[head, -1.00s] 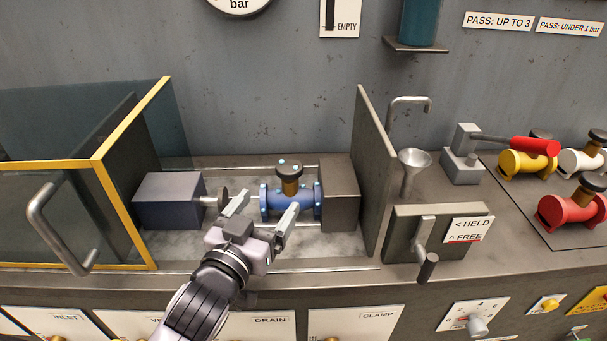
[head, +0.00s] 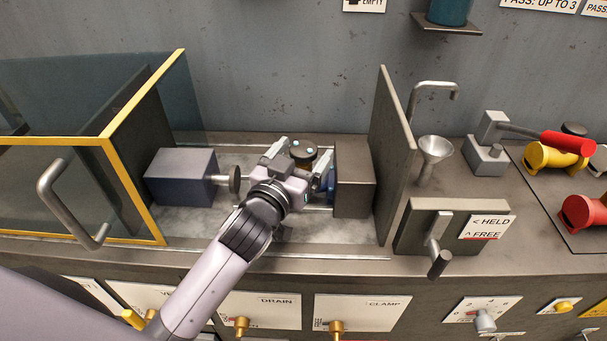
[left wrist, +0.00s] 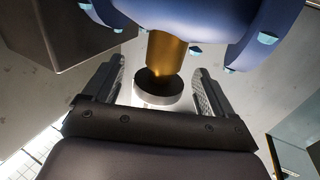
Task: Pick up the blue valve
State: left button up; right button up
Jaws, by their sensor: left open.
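The blue valve (head: 329,182) sits in the test bay against the right-hand grey block, mostly hidden by my left gripper in the head view. Its dark round cap (head: 303,151) on a brass neck shows just beyond the gripper. My left gripper (head: 300,155) is open above the valve, one finger on each side of the cap. In the left wrist view the blue body (left wrist: 190,15) is at the top, and the brass neck (left wrist: 167,52) comes down to the cap between the open fingers (left wrist: 160,85). I cannot tell whether the fingers touch it. My right gripper is out of view.
A dark block with a round plunger (head: 180,178) stands left of the valve, and a grey block (head: 354,180) right of it. A yellow-framed glass door (head: 120,150) is at the left, an upright panel (head: 392,150) at the right. Yellow (head: 548,158) and red (head: 582,213) valves lie farther right.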

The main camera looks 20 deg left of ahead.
pick_arm(q)
jog(key=shift+w, duration=0.3)
jog(key=shift+c, duration=0.4)
grip_shut()
jog(key=shift+r, duration=0.2)
jog(key=shift+s+r, duration=0.1)
jog(key=shift+r, duration=0.05)
